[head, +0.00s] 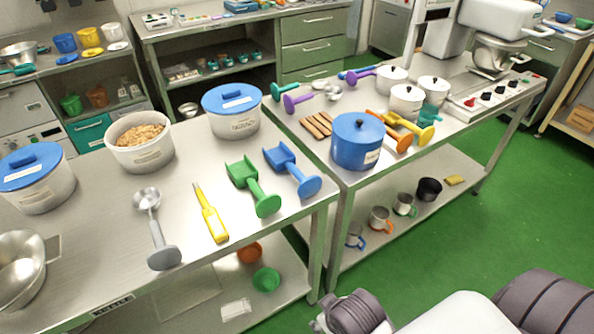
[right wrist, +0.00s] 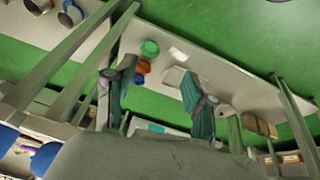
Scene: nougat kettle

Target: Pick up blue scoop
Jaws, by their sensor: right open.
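The blue scoop (head: 292,171) lies on the front steel table near its right corner, its round handle end toward the table's front edge. A green scoop (head: 254,188) lies just left of it, apart from it. My right gripper (right wrist: 156,88) shows in the right wrist view with its two fingers spread apart and nothing between them. Beyond it are the floor and a low shelf; I cannot make out the blue scoop in that view. My left gripper is in neither view.
A yellow thermometer-like tool (head: 211,214) and a grey scoop (head: 155,229) lie left of the scoops. A blue-lidded tub (head: 232,124) stands behind them. A blue pot (head: 357,143) stands on the adjoining table at right. Green floor (head: 450,240) is open in front.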

